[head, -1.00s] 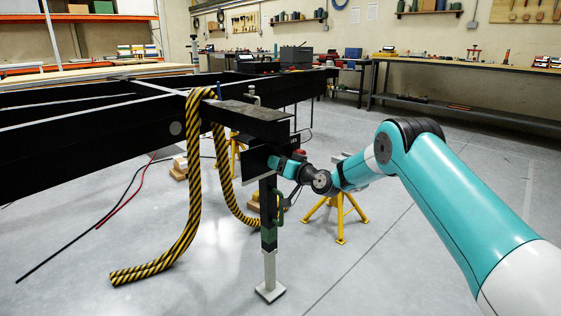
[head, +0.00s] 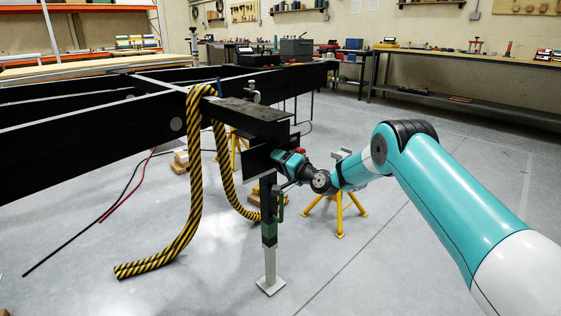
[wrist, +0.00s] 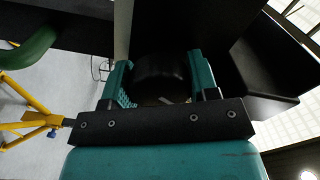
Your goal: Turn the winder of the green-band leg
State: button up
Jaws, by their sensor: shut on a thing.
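The green-band leg (head: 268,233) stands upright under the near end of the black chassis, its square foot on the floor. A green band circles its lower part. My gripper (head: 283,161) is at the upper part of the leg, shut on the winder. In the wrist view the winder (wrist: 161,75) is a dark, rounded part between my two teal fingers (wrist: 160,95). Its far side is hidden. A green curved part (wrist: 30,47) shows at the left of the wrist view; a green loop (head: 279,203) shows beside the leg in the head view.
A black-and-yellow striped hose (head: 194,190) hangs over the chassis (head: 90,140), left of the leg. Yellow stands (head: 338,210) are behind my arm and under the chassis. Red and black cables lie on the floor at left. The floor in front of the leg is clear.

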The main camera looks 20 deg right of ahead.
dwell(0.5)
jog(key=o, duration=0.9)
jog(key=p+v, duration=0.2)
jog(key=v, duration=1.5)
jog(key=shift+s, duration=0.25)
